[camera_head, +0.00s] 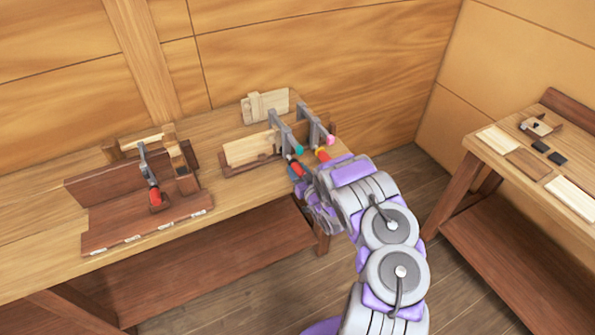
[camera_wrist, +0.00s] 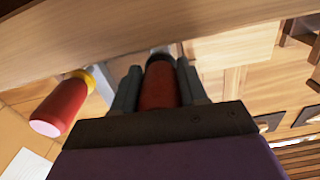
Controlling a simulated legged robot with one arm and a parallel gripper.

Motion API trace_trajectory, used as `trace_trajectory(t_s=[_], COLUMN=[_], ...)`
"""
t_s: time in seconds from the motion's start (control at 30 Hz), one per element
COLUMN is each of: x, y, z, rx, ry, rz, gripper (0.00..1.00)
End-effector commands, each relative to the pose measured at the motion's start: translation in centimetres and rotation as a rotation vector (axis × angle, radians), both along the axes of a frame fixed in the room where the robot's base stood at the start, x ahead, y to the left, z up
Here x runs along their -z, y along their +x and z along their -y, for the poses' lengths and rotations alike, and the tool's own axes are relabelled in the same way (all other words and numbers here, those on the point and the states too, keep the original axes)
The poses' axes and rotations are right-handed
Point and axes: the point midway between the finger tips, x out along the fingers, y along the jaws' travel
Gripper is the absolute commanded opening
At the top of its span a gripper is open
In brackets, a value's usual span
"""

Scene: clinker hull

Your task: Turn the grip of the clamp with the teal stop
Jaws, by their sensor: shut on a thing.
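The clamp with the teal stop (camera_head: 299,150) is grey and stands at the right end of the long workbench, beside a pale board. Its red grip (camera_head: 297,169) points toward my arm. In the wrist view the same red grip (camera_wrist: 159,86) sits between the two dark fingers of my gripper (camera_wrist: 160,88), which is shut on it. In the head view my gripper (camera_head: 299,180) is at this grip, partly hidden by my purple and grey arm.
A second clamp with a pink stop (camera_head: 330,139) stands close on the right; its red grip with a yellow collar (camera_wrist: 66,102) is just left of my gripper in the wrist view. A third clamp (camera_head: 149,168) is on a brown fixture at left. A side table (camera_head: 480,147) stands at right.

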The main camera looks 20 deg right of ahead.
Motion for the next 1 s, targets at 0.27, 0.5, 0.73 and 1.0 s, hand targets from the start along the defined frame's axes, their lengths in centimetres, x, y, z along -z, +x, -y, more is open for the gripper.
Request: trace_trajectory(t_s=[0.27, 0.5, 0.73, 1.0], x=[-0.02, -0.32, -0.24, -0.01], y=[0.0, 0.04, 0.11, 0.08], z=[0.03, 0.02, -0.07, -0.07], rx=[0.0, -0.001, -0.006, -0.007], ry=[0.0, 0.101, 0.247, 0.262], rz=[0.001, -0.003, -0.006, -0.008], gripper=[0.11, 0.11, 0.11, 0.1])
